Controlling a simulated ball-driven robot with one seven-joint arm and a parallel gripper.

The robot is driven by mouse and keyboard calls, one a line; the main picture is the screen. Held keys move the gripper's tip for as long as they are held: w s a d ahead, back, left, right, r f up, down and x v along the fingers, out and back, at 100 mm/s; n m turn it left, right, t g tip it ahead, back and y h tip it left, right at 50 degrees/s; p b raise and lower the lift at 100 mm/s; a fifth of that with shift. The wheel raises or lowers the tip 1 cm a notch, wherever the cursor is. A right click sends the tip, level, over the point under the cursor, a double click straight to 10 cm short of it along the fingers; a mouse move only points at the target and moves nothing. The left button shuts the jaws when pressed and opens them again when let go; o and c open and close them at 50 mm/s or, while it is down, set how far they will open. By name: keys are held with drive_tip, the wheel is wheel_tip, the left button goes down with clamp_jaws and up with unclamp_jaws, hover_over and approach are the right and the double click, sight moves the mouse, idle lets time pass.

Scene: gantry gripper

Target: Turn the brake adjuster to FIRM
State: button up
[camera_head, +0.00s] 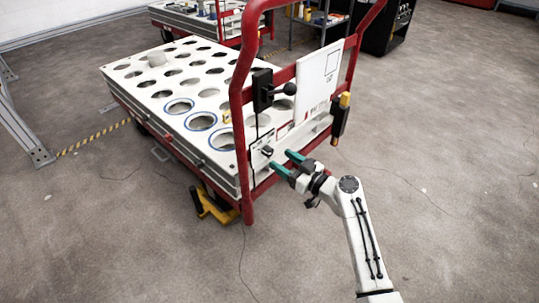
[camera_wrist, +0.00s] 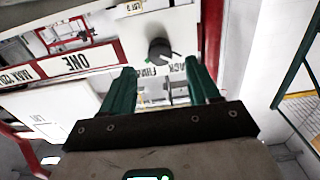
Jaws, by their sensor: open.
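The brake adjuster is a dark round knob (camera_wrist: 160,50) on a white plate at the cart's end. It also shows in the head view (camera_head: 267,151), low on the red-framed end. In the wrist view the plate's lettering is upside down, with FIRM (camera_wrist: 157,71) below the knob and a partly hidden word ending in ACK to its right. The knob's pointer side appears to face lower right, toward that word. My gripper (camera_wrist: 160,68) is open and empty. Its teal fingers sit either side of the knob in the picture, apparently short of it. It also shows in the head view (camera_head: 281,160).
The cart's white deck (camera_head: 148,75) has rows of round holes, some blue-ringed. A red tube frame (camera_head: 240,110) rises around the plate. A black lever box (camera_head: 263,90) and a white board (camera_head: 318,80) are above. Open floor lies to the right.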

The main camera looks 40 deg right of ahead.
sight(271, 153)
drive_tip(key=w, duration=0.6)
drive_tip(key=shift+a+b, duration=0.15)
drive_tip(key=shift+b, duration=0.2)
drive_tip(key=c, duration=1)
